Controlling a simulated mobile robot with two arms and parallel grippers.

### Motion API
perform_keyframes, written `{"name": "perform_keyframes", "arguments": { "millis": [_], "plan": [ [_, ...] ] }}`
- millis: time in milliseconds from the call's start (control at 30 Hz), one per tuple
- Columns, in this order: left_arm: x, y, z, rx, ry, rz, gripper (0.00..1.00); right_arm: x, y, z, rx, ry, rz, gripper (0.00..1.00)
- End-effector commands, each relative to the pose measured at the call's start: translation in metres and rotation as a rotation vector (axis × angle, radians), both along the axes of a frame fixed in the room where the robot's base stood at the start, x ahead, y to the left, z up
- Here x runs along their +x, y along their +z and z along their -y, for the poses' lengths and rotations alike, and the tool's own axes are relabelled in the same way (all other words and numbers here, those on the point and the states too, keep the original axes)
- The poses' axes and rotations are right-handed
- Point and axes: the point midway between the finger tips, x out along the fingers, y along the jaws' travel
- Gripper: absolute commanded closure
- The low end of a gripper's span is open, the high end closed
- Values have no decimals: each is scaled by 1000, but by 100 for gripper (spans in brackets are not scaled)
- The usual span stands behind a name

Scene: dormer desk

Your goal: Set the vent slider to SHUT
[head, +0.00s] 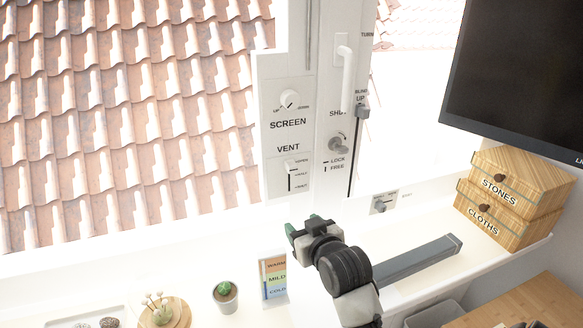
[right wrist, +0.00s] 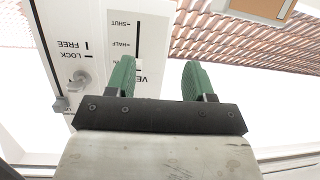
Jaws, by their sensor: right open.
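The vent slider is a small white knob (head: 291,167) on a dark vertical slot in the white window-frame panel (head: 272,190), below the word VENT. The knob is at the slot's upper end, by the top mark; HALF and SHUT are marked lower. In the right wrist view the panel (right wrist: 108,50) appears upside down, with the slot (right wrist: 138,38) in sight and its OPEN end close to the left-hand finger. My right gripper (head: 303,226) is open and empty, below and apart from the slider; its green fingers also show in the right wrist view (right wrist: 158,72). My left gripper is out of view.
A SCREEN dial (head: 289,98) sits above the slider, and a LOCK/FREE knob (head: 338,144) and white handle (head: 347,68) are to its right. A small cactus (head: 224,291) and a WARM/MILD/COLD card (head: 273,278) stand on the sill below. Wooden boxes (head: 511,190) are at right.

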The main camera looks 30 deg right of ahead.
Motion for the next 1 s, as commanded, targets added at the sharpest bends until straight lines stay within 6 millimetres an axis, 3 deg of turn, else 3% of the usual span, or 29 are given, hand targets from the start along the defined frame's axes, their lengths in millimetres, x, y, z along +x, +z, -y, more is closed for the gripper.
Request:
{"name": "perform_keyframes", "arguments": {
  "millis": [33, 100, 233, 367, 800, 1000],
  "plan": [
    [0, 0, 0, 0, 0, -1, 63, 9, 21, 10, 1, -23, 78, 47],
    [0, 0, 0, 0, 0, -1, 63, 17, 45, 22, -1, -50, 167, 47],
    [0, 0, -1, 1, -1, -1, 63, 25, 65, 35, -1, -76, 250, 47],
    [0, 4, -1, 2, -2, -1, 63, 36, 69, 39, -1, -80, 261, 47],
    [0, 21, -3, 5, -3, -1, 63, 111, 68, 56, -1, -79, 256, 47],
    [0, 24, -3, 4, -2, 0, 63, 126, 67, 60, -2, -78, 256, 47]
  ]
}}
